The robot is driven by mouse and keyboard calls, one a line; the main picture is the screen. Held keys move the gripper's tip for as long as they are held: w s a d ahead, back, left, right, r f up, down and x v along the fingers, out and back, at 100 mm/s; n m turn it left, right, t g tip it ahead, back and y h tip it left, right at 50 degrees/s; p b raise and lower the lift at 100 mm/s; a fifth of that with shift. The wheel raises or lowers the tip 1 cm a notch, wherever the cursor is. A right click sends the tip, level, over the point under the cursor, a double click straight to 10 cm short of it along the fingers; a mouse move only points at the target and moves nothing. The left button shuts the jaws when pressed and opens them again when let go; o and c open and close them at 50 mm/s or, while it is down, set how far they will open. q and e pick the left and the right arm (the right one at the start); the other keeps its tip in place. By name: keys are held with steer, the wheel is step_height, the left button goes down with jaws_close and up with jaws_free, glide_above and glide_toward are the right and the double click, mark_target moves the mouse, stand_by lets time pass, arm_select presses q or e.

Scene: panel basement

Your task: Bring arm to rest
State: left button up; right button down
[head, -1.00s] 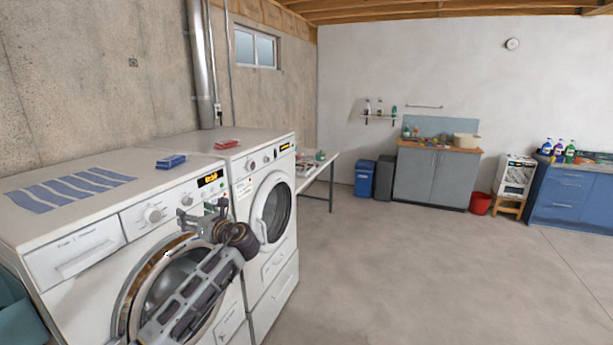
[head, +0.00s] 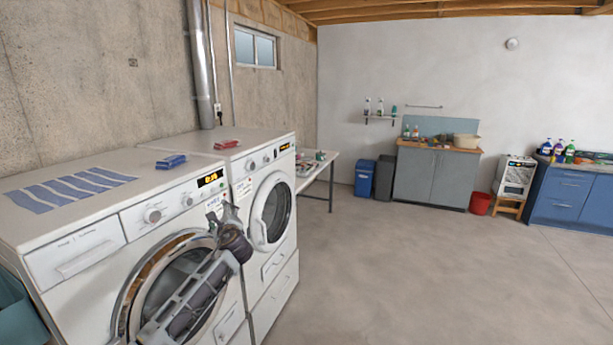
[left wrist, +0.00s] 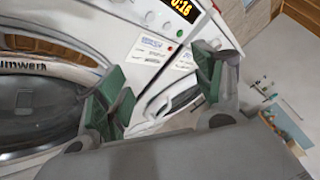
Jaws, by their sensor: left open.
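My left arm reaches in from the bottom of the head view, in front of the near washing machine (head: 75,262) and its round glass door. My left gripper (head: 226,213) is at the arm's far end, by the right side of that machine's front, near the seam with the second machine. In the left wrist view the left gripper (left wrist: 160,92) shows two green-padded fingers spread apart with nothing between them. The machine fronts lie beyond the fingers. My right gripper is in neither view.
A striped blue cloth (head: 68,192), a blue box (head: 171,161) and a red item (head: 227,144) lie on the machine tops. The second machine (head: 270,255) stands close beside the gripper. A side table (head: 322,164) stands behind it. The floor to the right is open.

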arm_select(q)
steer(key=w+f+n+h, duration=0.3)
steer(key=f+n+h, duration=0.3)
steer(key=f+n, duration=0.95)
steer(key=s+a+f+g+b, duration=0.15)
steer(key=s+f, duration=0.35)
steer(key=f, duration=0.7)
steer(key=s+d+f+g+h+p, duration=0.15)
steer(key=s+f, duration=0.35)
steer(key=f, duration=0.6)
steer(key=s+a+f+g+b, duration=0.2)
steer(key=s+f, duration=0.4)
steer(key=f, duration=0.6)
steer(key=s+f+n+g, duration=0.1)
steer(key=s+f+g, duration=0.1)
steer(key=s+f, duration=1)
steer(key=s+f+n+g, duration=0.1)
steer(key=s+f+g, duration=0.1)
steer(key=s+f, duration=1.05)
steer(key=s+d+f+g, duration=0.1)
steer(key=s+f, duration=0.1)
steer(key=s, duration=1)
steer(key=s+d+f+g+b, duration=0.1)
steer(key=s+f+g, duration=0.1)
steer(key=s, duration=1.1)
steer(key=s+d+f+g+b, duration=0.1)
steer(key=s+d+f+g, duration=0.1)
steer(key=s, duration=1.1)
steer(key=shift+f, duration=0.8)
